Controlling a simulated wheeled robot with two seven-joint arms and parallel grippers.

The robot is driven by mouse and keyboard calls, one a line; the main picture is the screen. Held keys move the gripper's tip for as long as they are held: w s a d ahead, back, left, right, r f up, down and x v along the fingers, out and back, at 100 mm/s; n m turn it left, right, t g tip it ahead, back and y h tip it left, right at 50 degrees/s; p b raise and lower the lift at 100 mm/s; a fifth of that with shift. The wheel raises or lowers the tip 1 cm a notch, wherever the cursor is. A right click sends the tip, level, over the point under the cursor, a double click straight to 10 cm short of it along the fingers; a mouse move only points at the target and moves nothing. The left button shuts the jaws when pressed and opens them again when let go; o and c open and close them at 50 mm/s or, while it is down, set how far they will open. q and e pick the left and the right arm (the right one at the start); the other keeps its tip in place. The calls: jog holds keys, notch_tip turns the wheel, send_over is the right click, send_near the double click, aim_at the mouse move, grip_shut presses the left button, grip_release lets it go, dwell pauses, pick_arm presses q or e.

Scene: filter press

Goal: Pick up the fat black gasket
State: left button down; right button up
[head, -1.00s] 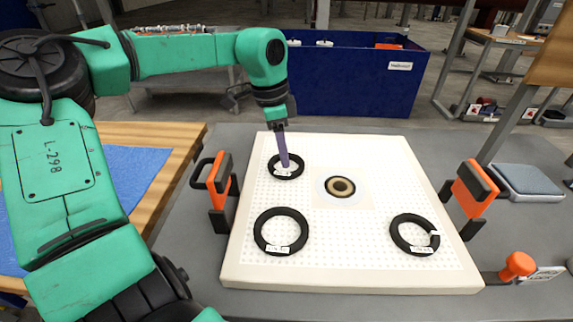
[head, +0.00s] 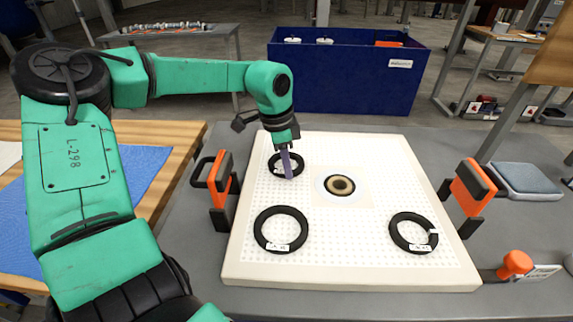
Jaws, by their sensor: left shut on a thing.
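Three black ring gaskets lie on the white perforated plate, each with a small white label. One is at the back left (head: 273,168), one at the front left (head: 263,241), and one at the front right (head: 395,232), which shows a white break in its right side. My left gripper (head: 289,176) reaches down from above onto the back-left gasket. Its purple fingers are shut on that gasket's near rim, and the gasket still lies at the plate. The fingers hide part of the ring and its label. My right gripper is not in view.
A round port with a tan ring (head: 341,185) is in the plate's middle. Orange-and-black clamps stand at the left (head: 219,190) and right (head: 471,194) of the plate. An orange knob (head: 515,264) is at the front right. A blue bin (head: 345,80) stands behind the table.

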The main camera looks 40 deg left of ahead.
pick_arm(q)
notch_tip(320, 180, up, 18)
jog(key=shift+p, duration=0.3)
dwell(0.6)
notch_tip(320, 180, down, 18)
jog(key=shift+r+b, duration=0.2)
jog(key=shift+b, duration=0.1)
jog(key=r, duration=0.4)
jog(key=shift+s+a+r, duration=0.3)
jog(key=shift+s+r, duration=0.05)
jog(key=shift+s, duration=0.05)
jog(key=shift+f, duration=0.1)
